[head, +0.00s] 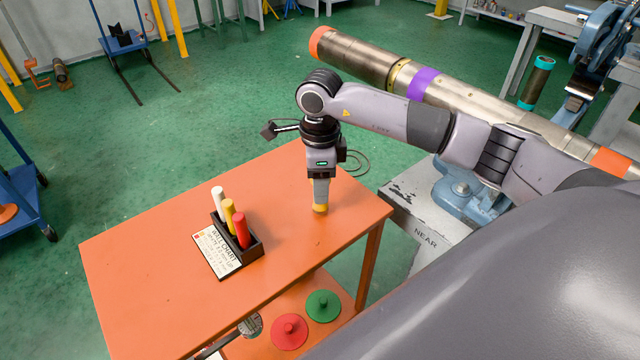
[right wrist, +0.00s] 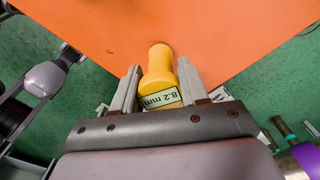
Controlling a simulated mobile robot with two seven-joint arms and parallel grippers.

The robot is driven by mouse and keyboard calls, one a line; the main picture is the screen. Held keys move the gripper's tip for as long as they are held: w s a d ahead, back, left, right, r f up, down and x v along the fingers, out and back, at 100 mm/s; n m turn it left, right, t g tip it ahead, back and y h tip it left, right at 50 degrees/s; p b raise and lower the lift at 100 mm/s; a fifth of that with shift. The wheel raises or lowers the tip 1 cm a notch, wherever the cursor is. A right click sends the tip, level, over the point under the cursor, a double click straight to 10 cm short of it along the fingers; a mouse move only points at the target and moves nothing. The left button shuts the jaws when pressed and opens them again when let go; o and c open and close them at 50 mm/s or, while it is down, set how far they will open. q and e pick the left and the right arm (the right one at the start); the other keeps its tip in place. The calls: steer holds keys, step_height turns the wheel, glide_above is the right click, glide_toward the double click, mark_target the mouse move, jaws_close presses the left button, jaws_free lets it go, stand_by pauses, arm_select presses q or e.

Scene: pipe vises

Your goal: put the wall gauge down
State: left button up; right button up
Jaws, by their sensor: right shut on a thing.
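The wall gauge is yellow with a rounded end and a label reading 8.2 mm. In the right wrist view the wall gauge (right wrist: 160,65) stands between the two fingers of my right gripper (right wrist: 158,72), which is shut on it. In the head view my right gripper (head: 320,192) points down over the right part of the orange table (head: 150,265). Only the yellow end of the gauge (head: 320,209) shows below the fingers, at or just above the table top; I cannot tell if it touches. My left gripper is not in view.
A black holder (head: 254,251) with white, yellow and red sticks and a wall chart (head: 216,251) stands left of the gripper. Red (head: 289,331) and green (head: 323,305) discs lie on the lower shelf. A long pipe (head: 470,98) runs behind my arm. The table's left part is clear.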

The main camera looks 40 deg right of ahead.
steer(key=shift+f, duration=0.5)
steer(key=shift+f, duration=0.2)
steer(key=o, duration=1.1)
steer(key=shift+o, duration=0.2)
steer(key=shift+r, duration=0.1)
